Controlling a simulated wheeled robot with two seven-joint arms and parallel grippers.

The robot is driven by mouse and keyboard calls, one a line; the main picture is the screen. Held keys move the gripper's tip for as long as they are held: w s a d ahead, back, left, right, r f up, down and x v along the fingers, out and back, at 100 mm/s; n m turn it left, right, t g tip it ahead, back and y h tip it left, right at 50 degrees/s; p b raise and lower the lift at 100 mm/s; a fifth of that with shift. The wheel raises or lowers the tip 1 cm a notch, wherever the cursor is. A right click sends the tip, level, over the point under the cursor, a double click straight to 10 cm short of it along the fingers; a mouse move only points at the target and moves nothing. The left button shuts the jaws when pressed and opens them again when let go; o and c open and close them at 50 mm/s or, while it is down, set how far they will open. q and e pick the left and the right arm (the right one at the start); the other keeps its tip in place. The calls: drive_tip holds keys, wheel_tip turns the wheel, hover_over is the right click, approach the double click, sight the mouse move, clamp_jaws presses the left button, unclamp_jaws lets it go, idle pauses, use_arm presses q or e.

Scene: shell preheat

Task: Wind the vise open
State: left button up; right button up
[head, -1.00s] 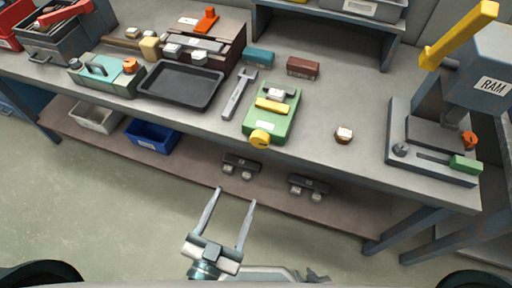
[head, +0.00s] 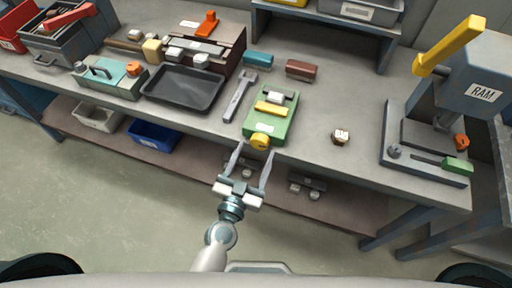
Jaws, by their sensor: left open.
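The vise appears to be the green block-shaped device (head: 283,127) at the bench's front edge. It has a yellow bar and a pale block on top, and a round yellow knob (head: 260,141) at its front end. My left gripper (head: 255,150) reaches up from the bottom of the head view. Its two long fingers are apart, with the tips near either side of the yellow knob. I cannot tell whether they touch it. Nothing is held between them. My right gripper is not in view.
A wrench (head: 239,96) and a black tray (head: 183,107) lie left of the green device. A small round part (head: 341,137) sits to its right on clear bench. A press marked RAM (head: 480,92) stands at the right. A lower shelf (head: 330,205) holds bins and dark parts.

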use_arm(q)
drive_tip(key=shift+w+d, duration=0.2)
drive_tip(key=shift+w, duration=0.5)
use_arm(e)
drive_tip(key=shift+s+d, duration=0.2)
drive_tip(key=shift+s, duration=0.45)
use_arm(q)
drive_tip(key=c, duration=1)
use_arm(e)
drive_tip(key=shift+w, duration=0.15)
use_arm(q)
drive_tip(key=shift+c, duration=0.2)
